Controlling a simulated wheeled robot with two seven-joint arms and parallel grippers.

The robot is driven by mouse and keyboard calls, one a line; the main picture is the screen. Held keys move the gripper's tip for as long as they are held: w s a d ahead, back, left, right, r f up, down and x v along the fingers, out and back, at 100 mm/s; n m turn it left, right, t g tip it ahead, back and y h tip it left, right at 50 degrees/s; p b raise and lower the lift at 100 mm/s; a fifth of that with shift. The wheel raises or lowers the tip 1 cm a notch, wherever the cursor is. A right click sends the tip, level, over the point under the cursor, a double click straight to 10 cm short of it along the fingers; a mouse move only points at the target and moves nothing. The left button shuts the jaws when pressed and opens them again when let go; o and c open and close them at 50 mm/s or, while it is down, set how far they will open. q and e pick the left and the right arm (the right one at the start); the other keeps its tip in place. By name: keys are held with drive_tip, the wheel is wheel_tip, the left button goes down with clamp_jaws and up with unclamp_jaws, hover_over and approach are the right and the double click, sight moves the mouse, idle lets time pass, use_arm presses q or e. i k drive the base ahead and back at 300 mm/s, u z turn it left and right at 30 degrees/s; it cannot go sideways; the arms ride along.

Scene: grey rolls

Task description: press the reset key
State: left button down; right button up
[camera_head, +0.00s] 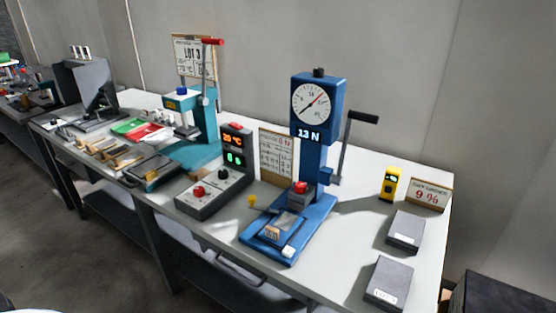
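A blue test press (316,150) stands on the right half of the bench, with a round dial (314,101) and a display reading 13 N (308,134). A small white key (288,252) sits at the front of its blue base. A red-topped part (300,188) is under its column. To its left, a grey control box (215,196) has a red knob (198,191), another small knob and lit displays. No label is readable on these, so I cannot tell which is the reset key. Neither of my grippers is in view.
The white bench (345,240) has free room right of the blue press. Two dark grey blocks (388,282), a yellow device (389,184) and a 9 % sign (428,195) stand there. A black-handled lever (347,140) juts right from the press. A teal press (200,118) stands farther left.

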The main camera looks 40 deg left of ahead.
sight(288, 251)
drive_tip(key=u, duration=0.9)
